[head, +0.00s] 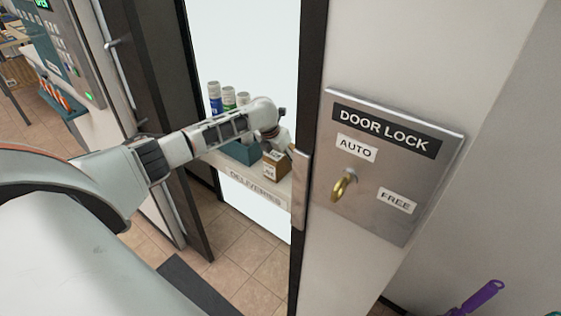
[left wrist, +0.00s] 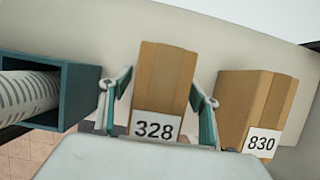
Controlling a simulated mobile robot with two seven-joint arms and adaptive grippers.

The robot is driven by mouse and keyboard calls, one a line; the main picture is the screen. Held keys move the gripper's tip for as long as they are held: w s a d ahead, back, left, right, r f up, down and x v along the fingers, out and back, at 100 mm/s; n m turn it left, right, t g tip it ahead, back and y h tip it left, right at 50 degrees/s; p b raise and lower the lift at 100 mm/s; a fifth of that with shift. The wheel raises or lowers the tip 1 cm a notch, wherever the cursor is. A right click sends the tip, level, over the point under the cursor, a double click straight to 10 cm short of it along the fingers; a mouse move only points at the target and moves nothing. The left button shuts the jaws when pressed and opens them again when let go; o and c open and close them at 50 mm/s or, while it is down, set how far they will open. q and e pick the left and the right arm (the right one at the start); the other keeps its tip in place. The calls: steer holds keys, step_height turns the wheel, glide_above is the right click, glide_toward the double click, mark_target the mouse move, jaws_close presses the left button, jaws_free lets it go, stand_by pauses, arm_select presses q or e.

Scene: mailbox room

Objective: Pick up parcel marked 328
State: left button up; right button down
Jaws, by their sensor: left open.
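The parcel marked 328 (left wrist: 160,90) is a brown box with a white label, upright in the middle of the left wrist view. My left gripper (left wrist: 160,88) is open, with one finger on each side of this parcel. Whether the fingers touch it I cannot tell. A similar brown parcel marked 830 (left wrist: 252,108) stands to its right. In the head view my left arm reaches through the doorway over the deliveries shelf (head: 256,190). One brown parcel (head: 275,167) shows below the hand there; its number is too small to read, and the fingertips are not clear.
A teal holder (left wrist: 82,92) with a rolled paper (left wrist: 30,95) lies left of the parcel. Several capped tubes (head: 229,98) stand behind my arm. A dark door frame (head: 308,100) and a DOOR LOCK panel (head: 385,185) with a brass key are close on the right.

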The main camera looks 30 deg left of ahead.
arm_select(q)
steer(key=shift+w+f, duration=0.2)
steer(key=shift+f, duration=0.45)
steer(key=shift+f, duration=0.25)
steer(key=c, duration=1.7)
steer(key=shift+w+r, duration=0.1)
steer(key=shift+r, duration=0.05)
